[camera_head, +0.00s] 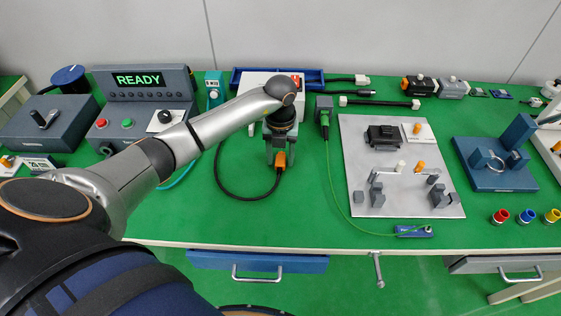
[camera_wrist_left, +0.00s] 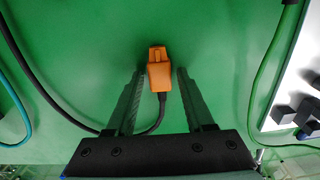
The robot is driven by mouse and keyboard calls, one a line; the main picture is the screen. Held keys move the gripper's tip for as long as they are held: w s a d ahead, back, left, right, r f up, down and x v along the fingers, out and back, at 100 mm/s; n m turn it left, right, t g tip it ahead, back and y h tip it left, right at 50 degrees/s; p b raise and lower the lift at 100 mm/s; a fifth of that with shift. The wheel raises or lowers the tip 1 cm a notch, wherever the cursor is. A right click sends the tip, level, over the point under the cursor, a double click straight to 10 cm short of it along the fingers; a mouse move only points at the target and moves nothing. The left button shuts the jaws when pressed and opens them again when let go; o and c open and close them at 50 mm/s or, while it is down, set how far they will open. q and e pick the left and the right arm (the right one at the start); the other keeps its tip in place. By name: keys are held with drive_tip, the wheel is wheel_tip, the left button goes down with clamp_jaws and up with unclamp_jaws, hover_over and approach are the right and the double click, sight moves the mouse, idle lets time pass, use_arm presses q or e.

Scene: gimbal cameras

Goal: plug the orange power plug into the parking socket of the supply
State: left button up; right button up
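The orange power plug (camera_head: 281,161) is below my left gripper at the middle of the green table; its black cable loops left and back towards the white box. In the left wrist view the plug (camera_wrist_left: 159,74) sits between the two fingers, with a gap on both sides. My left gripper (camera_wrist_left: 159,72) is open and points down over the plug; it also shows in the head view (camera_head: 278,157). The white box (camera_head: 258,82), probably the supply, stands at the back, partly hidden by my left arm. I cannot make out its parking socket. My right gripper is not in view.
A grey plate with fixtures (camera_head: 390,200) lies right of the plug, with a green cable (camera_head: 332,180) between them. The READY console (camera_head: 140,100) stands back left. A blue stand (camera_head: 490,172) and coloured cups (camera_head: 527,216) are at right. The table's front left is clear.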

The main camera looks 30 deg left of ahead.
use_arm(q)
clamp_jaws()
drive_tip(key=shift+r, duration=0.1)
idle(0.4)
drive_tip(key=shift+r, duration=0.6)
drive_tip(key=s+d+r, duration=0.8)
drive_tip(key=s+r, duration=0.3)
drive_tip(key=shift+s+r, duration=0.3)
drive_tip(key=shift+r, duration=0.05)
drive_tip(key=shift+a, duration=0.1)
